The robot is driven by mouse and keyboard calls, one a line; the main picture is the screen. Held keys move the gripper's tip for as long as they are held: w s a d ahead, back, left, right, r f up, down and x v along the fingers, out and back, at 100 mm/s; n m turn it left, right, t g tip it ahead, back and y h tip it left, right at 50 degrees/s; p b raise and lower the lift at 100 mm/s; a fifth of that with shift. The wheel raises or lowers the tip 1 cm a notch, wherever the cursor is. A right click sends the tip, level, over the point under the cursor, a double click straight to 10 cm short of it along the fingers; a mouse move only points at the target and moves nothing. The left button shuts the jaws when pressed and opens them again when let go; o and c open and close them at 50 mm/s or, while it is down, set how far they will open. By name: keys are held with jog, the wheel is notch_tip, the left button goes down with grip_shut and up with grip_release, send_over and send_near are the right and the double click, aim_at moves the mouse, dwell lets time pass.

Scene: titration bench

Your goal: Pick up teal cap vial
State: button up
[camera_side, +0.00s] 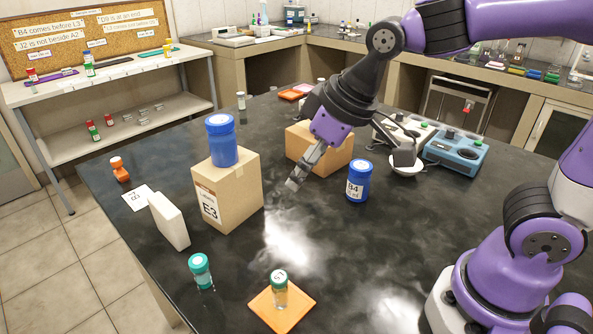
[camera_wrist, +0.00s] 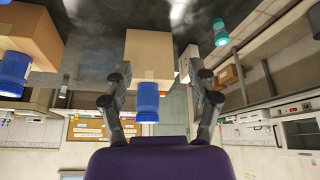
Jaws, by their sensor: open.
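A teal cap vial (camera_side: 200,271) stands upright on the black bench at the front left in the side view. It also shows in the upside-down wrist view (camera_wrist: 220,33), right of the fingers. A second small vial (camera_side: 279,288), with a green-teal cap and amber contents, stands on an orange mat (camera_side: 298,313) to its right. My gripper (camera_side: 297,178) hangs above the middle of the bench, well behind and above both vials. In the wrist view its fingers (camera_wrist: 158,66) are apart, with nothing held between them.
A cardboard box (camera_side: 238,204) marked E3 bears a blue jar (camera_side: 222,141). A white block (camera_side: 170,221) stands between that box and the teal cap vial. A blue B4 jar (camera_side: 358,182), another cardboard box (camera_side: 330,151) and a blue instrument (camera_side: 455,152) stand farther back. The front middle is mostly clear.

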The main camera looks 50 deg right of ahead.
aim_at(201, 260)
jog(key=w+a+f+n, duration=0.1)
jog(key=w+a+f, duration=0.1)
jog(key=a+f, duration=0.1)
jog(key=w+a+f+n+g, duration=0.1)
jog(key=w+a+f, duration=0.1)
jog(key=a+f, duration=0.2)
jog(key=w+a+f+n+y, duration=0.1)
jog(key=w+a+f+n, duration=0.1)
jog(key=a+f, duration=0.2)
jog(key=shift+w+a+f, duration=0.15)
jog(key=shift+a, duration=0.7)
jog(key=shift+w+a+f, duration=0.1)
jog(key=shift+w+a, duration=0.05)
jog(key=shift+a, duration=0.7)
jog(key=x, duration=0.5)
jog(key=shift+w+a+f, duration=0.1)
jog(key=shift+w+a, duration=0.15)
jog(key=shift+a, duration=0.2)
grip_shut()
